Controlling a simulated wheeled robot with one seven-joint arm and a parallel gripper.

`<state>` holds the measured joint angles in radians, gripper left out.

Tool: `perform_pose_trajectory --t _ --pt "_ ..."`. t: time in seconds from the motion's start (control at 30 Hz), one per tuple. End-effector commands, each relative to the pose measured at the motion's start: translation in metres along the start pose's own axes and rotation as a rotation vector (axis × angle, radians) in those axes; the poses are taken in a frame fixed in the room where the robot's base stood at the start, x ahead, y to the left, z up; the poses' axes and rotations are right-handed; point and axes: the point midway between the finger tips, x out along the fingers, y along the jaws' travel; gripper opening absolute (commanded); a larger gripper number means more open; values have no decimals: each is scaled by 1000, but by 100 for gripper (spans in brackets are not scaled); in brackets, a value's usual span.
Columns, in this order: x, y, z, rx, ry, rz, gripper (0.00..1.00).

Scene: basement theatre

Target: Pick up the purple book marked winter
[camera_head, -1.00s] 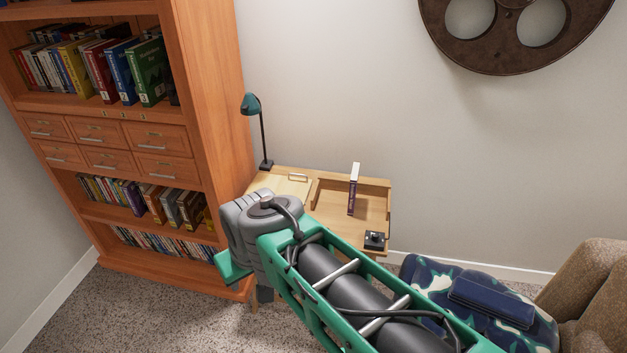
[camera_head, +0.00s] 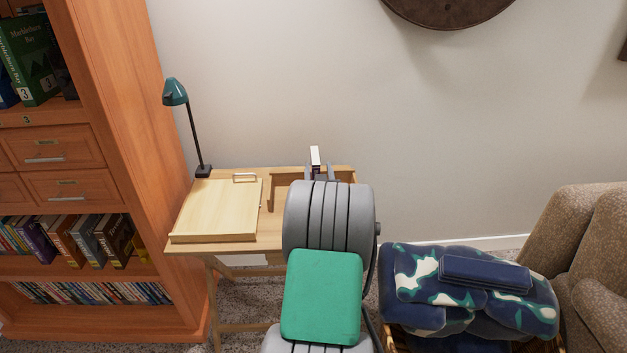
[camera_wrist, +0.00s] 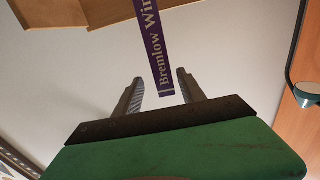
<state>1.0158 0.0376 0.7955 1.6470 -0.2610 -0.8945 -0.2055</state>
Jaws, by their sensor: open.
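The purple book (camera_wrist: 153,45) shows its spine in the wrist view, lettered "Bremlow Win" before the frame cuts it off. In the head view only its pale upper end (camera_head: 315,157) shows, at the back of the small wooden desk (camera_head: 188,247); my arm hides the rest. My gripper (camera_wrist: 158,79) is open, with one finger on each side of the spine's near end in the wrist view. I see no contact, and cannot tell how deep the book lies between the fingers. In the head view the fingertips (camera_head: 320,171) show just below the book's top.
A teal lamp (camera_head: 175,93) and a sloped wooden board (camera_head: 215,212) are on the desk's left. A tall bookcase (camera_head: 135,150) stands left. A patterned blanket (camera_head: 410,275) with a dark blue folded item (camera_head: 485,273) and a brown armchair (camera_head: 590,240) are right.

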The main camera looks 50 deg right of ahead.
Motion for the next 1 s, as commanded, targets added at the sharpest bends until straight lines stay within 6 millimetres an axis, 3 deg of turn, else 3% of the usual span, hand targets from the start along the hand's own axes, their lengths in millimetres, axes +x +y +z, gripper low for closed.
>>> perform_pose_trajectory --t 0.3,0.57,1.0 --pt "52 -5 3 0 -2 -7 47" --pt "56 -3 2 1 -2 -5 46" --pt "56 -2 2 0 -2 -3 10"
